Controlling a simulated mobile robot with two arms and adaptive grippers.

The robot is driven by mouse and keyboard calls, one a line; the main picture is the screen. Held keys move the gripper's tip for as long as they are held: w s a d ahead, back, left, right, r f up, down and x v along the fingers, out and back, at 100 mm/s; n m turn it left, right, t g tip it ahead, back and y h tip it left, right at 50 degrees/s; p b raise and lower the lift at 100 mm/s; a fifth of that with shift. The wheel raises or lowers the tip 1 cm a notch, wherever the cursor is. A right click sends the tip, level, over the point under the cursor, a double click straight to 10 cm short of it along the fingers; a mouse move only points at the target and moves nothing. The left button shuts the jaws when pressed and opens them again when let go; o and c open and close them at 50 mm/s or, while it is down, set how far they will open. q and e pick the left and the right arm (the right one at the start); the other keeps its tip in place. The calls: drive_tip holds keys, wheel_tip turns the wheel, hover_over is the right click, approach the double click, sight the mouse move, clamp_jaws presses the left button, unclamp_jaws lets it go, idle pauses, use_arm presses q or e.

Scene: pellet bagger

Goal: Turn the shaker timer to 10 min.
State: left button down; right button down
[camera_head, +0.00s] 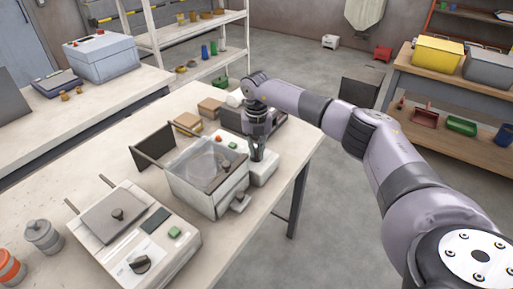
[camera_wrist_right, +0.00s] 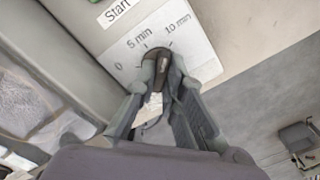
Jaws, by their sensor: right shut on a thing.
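The shaker (camera_head: 196,186) stands near the right edge of the middle table, with a clear-lidded box and a white control panel (camera_head: 266,168) beside it. My right gripper (camera_head: 257,155) points down at this panel. In the right wrist view its fingers (camera_wrist_right: 160,80) are closed on the dark timer knob (camera_wrist_right: 162,66). The dial plate (camera_wrist_right: 197,57) reads 0, 5 min and 10 min. The upper end of the knob lies near the 5 min and 10 min marks; the fingers partly cover it, and I cannot tell its exact setting. A Start label (camera_wrist_right: 117,12) shows above. My left gripper is not in view.
A white device (camera_head: 135,232) with a dark knob and green button stands at the front left of the table. Brown boxes (camera_head: 188,123) lie behind the shaker. A shelf bench (camera_head: 455,83) with bins stands at the right. Open floor lies right of the table.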

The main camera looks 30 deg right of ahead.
sight(256, 151)
drive_tip(key=shift+w+r+m, duration=0.1)
drive_tip(key=shift+m, duration=1)
drive_tip(key=c, duration=1.7)
unclamp_jaws()
wheel_tip(256, 151, up, 12)
drive_tip(key=shift+f, duration=0.1)
